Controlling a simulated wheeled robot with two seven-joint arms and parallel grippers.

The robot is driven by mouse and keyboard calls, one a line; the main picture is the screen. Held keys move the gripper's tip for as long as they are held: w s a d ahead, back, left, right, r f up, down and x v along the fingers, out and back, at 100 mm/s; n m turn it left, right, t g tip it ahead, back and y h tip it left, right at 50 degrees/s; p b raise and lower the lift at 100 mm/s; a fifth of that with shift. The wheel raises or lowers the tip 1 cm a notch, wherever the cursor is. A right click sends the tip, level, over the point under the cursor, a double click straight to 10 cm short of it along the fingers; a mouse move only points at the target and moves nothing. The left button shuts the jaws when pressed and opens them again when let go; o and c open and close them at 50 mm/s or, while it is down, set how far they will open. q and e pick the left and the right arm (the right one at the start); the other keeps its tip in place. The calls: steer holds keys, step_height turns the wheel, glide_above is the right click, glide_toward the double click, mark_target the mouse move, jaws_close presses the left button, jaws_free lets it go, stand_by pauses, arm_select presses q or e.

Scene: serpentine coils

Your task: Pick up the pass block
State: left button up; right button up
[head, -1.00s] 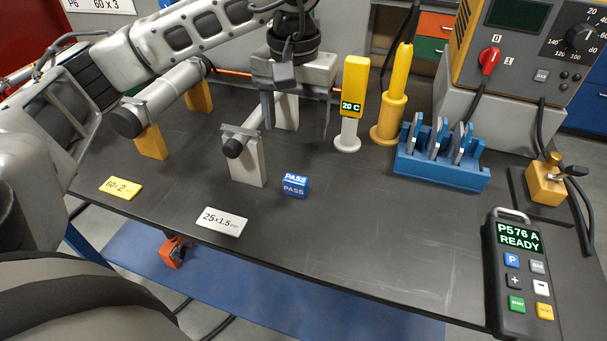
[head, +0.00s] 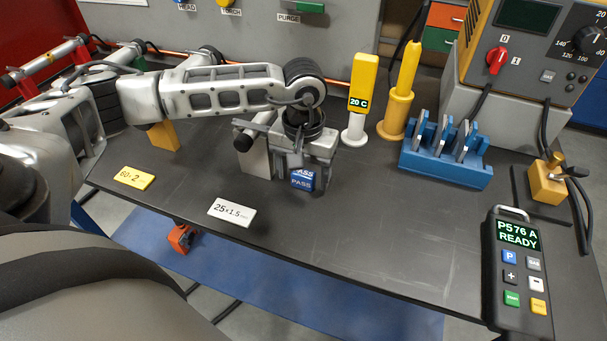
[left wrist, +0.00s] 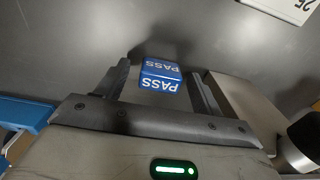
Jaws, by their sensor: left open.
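The pass block (head: 303,181) is a small blue block with white PASS lettering, on the dark bench top. My left gripper (head: 300,177) is directly over it, pointing down, and hides part of it in the head view. In the left wrist view the pass block (left wrist: 160,75) lies between the ends of the two fingers of my left gripper (left wrist: 163,82). My right gripper is not in view.
A grey support block (head: 256,160) stands close left of the gripper. The 25x1.5 plate (head: 231,212) and yellow plate (head: 134,177) lie in front. A yellow-topped 20 C post (head: 360,95) and blue rack (head: 444,165) stand to the right. The front middle bench is clear.

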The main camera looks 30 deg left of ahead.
arm_select(q)
steer(key=c, duration=1.1)
steer(key=shift+o, duration=0.2)
